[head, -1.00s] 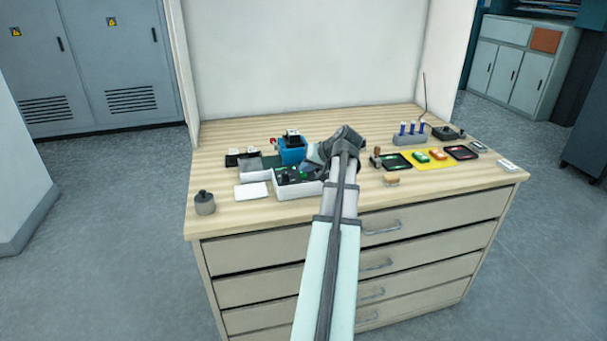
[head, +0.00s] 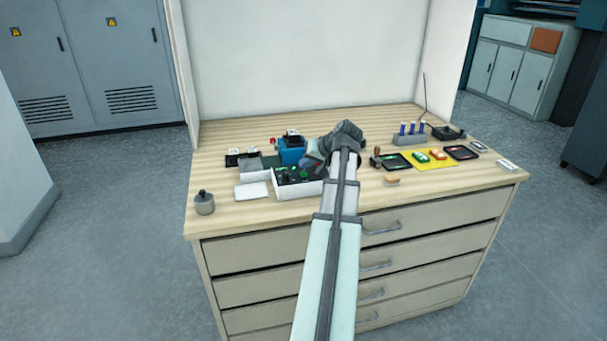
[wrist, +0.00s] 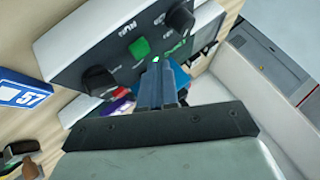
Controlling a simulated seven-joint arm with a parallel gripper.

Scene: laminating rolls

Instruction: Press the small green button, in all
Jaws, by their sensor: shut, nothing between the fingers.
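A white control box (head: 300,189) with a dark top panel stands left of my arm on the bench in the head view. In the wrist view the dark panel (wrist: 88,42) carries a square green button (wrist: 139,48), a black knob (wrist: 100,79) and another knob (wrist: 181,17). A green display (wrist: 177,45) lies between the button and the far side. My gripper (wrist: 157,65) is shut and empty, its tips over the panel just beside the green button. A tiny pale-green spot shows at the tips; I cannot tell whether they touch. In the head view my wrist hides the fingertips.
A blue device (head: 291,153) stands behind the box. A white pad (head: 252,191) and a grey weight (head: 205,203) lie left. A wooden-handled stamp (head: 376,157), a yellow mat (head: 430,164) and a marker rack (head: 410,139) are right. The bench front is mostly clear.

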